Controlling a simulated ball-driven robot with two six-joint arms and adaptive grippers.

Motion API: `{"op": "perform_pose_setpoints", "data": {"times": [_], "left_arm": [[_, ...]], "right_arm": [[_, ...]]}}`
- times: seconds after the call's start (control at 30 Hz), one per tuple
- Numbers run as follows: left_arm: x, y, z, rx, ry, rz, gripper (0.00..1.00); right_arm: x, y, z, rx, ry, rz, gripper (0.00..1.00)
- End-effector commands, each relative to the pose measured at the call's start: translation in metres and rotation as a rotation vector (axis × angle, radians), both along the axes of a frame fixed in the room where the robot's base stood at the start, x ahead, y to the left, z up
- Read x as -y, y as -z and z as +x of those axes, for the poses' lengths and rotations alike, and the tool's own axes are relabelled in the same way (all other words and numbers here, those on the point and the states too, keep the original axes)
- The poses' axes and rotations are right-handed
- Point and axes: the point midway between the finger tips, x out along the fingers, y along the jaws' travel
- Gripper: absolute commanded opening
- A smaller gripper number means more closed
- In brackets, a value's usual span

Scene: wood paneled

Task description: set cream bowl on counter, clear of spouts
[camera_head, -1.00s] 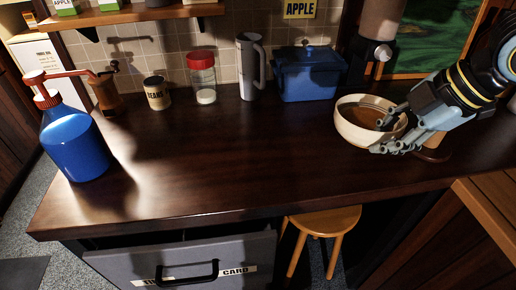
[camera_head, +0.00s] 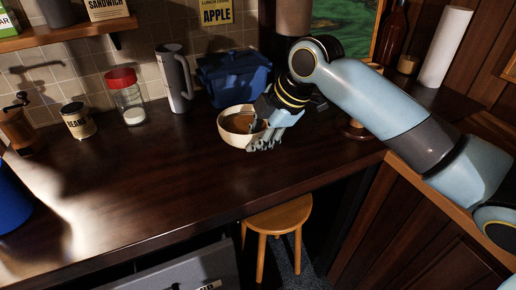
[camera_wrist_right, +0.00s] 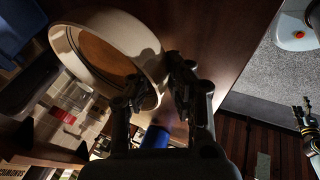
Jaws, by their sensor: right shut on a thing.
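The cream bowl (camera_head: 229,132), brown inside, is at the counter (camera_head: 150,180) in front of the blue lidded container. My right gripper (camera_head: 262,141) is shut on the right side of its rim. In the right wrist view, the bowl (camera_wrist_right: 143,38) is tilted in the picture, its wall between the fingers (camera_wrist_right: 156,88). I cannot tell whether its base touches the counter. The dispenser (camera_head: 293,16) stands behind my right arm, which hides its spout. A jointed, gripper-like part (camera_wrist_right: 308,128) at the wrist view's right edge may be my left gripper; its jaws are unclear.
The blue container (camera_head: 233,80), grey pitcher (camera_head: 175,80), red-lidded jar (camera_head: 126,98) and beans can (camera_head: 78,121) line the back. A blue bottle (camera_head: 12,200) is at left. Counter front and left of the bowl is clear. A stool (camera_head: 277,216) stands below.

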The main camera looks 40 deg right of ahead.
Motion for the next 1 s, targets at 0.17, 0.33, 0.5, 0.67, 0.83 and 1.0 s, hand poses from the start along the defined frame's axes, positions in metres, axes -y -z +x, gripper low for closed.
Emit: {"op": "perform_pose_setpoints", "data": {"times": [0.17, 0.33, 0.5, 0.67, 0.83, 1.0], "left_arm": [[0.000, -0.004, 0.001, 0.002, 0.000, 0.000, 0.65], [0.000, -0.004, 0.001, 0.001, 0.000, 0.000, 0.65], [0.000, -0.004, 0.000, 0.000, 0.000, 0.000, 0.65], [0.000, -0.004, -0.001, -0.001, 0.000, 0.000, 0.65], [0.000, -0.004, -0.002, -0.003, 0.000, 0.000, 0.65], [0.000, -0.004, -0.002, -0.003, 0.000, 0.000, 0.65]], "right_arm": [[0.000, 0.028, -0.002, -0.004, 0.001, 0.001, 0.00], [0.000, 0.034, -0.001, 0.000, 0.000, -0.001, 0.00], [0.000, 0.035, -0.002, -0.004, 0.001, -0.001, 0.22], [0.001, 0.035, -0.002, -0.004, 0.001, -0.001, 0.38], [0.001, 0.034, -0.002, -0.003, 0.001, -0.001, 0.38], [0.003, 0.027, -0.005, -0.002, 0.000, -0.003, 0.38]]}}
